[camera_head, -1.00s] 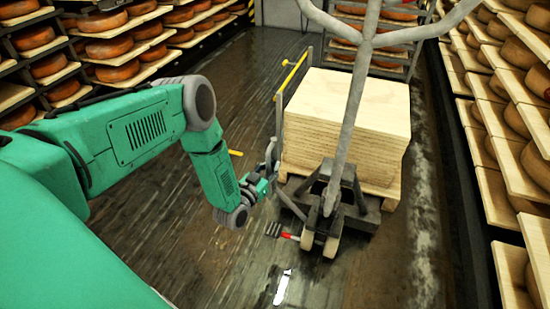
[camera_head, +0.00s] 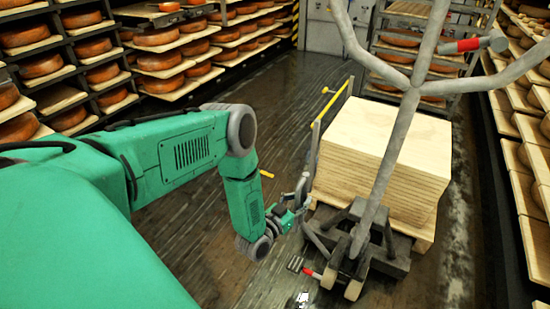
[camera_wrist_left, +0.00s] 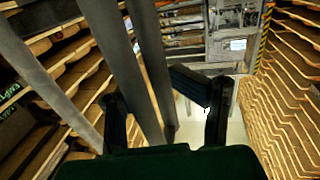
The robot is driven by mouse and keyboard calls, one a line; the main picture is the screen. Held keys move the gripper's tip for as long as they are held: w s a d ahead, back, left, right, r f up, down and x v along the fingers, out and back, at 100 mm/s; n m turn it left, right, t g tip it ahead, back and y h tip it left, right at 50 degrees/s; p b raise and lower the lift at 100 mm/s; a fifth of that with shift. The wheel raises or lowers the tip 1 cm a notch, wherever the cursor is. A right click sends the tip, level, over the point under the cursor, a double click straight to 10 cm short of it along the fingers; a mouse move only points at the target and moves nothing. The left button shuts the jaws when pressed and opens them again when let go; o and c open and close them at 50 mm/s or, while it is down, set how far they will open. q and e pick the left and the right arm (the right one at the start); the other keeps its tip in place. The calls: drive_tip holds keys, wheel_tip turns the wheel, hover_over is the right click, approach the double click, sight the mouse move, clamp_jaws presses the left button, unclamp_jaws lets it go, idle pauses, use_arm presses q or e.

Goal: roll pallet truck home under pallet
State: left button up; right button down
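A stack of pale boards (camera_head: 385,150) lies on the pallet. My left gripper (camera_head: 297,204) is low, just left of the truck. In the left wrist view its dark fingers (camera_wrist_left: 160,108) are apart, with grey bars between them; contact is unclear. My right gripper is out of view.
A grey upright frame with a yellow bar (camera_head: 338,97) stands left of the stack. Cheese shelves line the left (camera_head: 160,60) and right (camera_head: 520,125), with another rack (camera_head: 415,50) behind.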

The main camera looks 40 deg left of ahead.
use_arm(q)
drive_tip(key=s+p, duration=0.4)
drive_tip(key=s, duration=0.9)
drive_tip(key=shift+d+p, duration=0.3)
idle(0.4)
drive_tip(key=shift+s, duration=0.1)
idle(0.4)
drive_tip(key=s, duration=1.2)
drive_tip(key=shift+d, duration=0.2)
